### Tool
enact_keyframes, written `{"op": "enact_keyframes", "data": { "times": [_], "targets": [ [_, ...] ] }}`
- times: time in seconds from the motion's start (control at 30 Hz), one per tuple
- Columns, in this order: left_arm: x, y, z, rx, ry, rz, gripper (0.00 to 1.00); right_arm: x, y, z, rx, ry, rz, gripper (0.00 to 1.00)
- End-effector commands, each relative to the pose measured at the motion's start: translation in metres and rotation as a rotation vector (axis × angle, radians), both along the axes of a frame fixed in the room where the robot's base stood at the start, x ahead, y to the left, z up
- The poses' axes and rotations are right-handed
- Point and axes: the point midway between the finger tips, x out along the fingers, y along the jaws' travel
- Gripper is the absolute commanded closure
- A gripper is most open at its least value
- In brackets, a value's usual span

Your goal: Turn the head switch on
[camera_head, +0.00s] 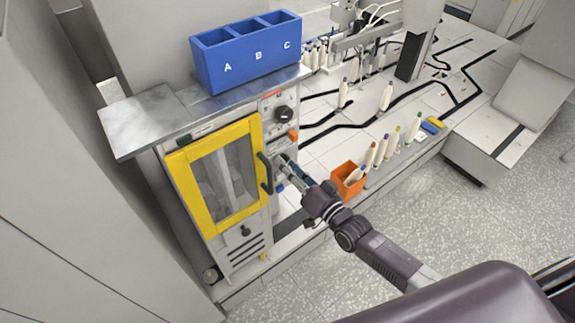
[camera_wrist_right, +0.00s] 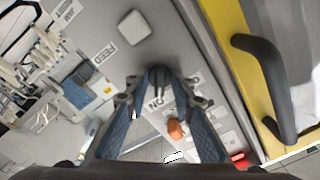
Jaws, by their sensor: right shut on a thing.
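The head switch (camera_wrist_right: 160,77) is a small dark toggle on the grey panel of the machine cabinet. Lettering that looks like an upside-down "ON" sits beside it. In the right wrist view my right gripper (camera_wrist_right: 158,90) has its two blue-padded fingers closed on either side of the switch, gripping it. In the head view my right gripper (camera_head: 284,168) is against the panel, just right of the yellow-framed door, and hides the switch. Whether the switch is on or off is unclear. My left gripper is not in view.
The yellow door (camera_head: 185,190) with its black handle (camera_head: 265,173) is close beside the gripper. A black dial (camera_head: 284,115) and an orange knob (camera_head: 293,136) sit above. A blue bin (camera_head: 215,70) stands on top. An orange box (camera_head: 347,184) is to the right.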

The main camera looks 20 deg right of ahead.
Motion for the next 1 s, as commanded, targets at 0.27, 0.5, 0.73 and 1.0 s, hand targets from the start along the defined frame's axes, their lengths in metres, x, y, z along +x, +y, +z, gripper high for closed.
{"op": "enact_keyframes", "data": {
  "times": [0.27,0.5,0.73,1.0],
  "targets": [
    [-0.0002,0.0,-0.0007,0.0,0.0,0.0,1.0,-0.0002,-0.0002,-0.001,0.039,0.017,0.0,1.0],
    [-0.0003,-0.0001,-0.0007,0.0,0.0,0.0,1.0,-0.0002,-0.0002,-0.0008,0.042,0.018,0.0,1.0],
    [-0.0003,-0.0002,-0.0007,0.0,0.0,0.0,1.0,-0.0002,-0.0003,-0.0008,0.043,0.018,-0.001,0.73],
    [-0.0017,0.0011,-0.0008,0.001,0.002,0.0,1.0,-0.0035,-0.0012,-0.0007,0.042,0.017,0.0,0.73]
  ]
}}
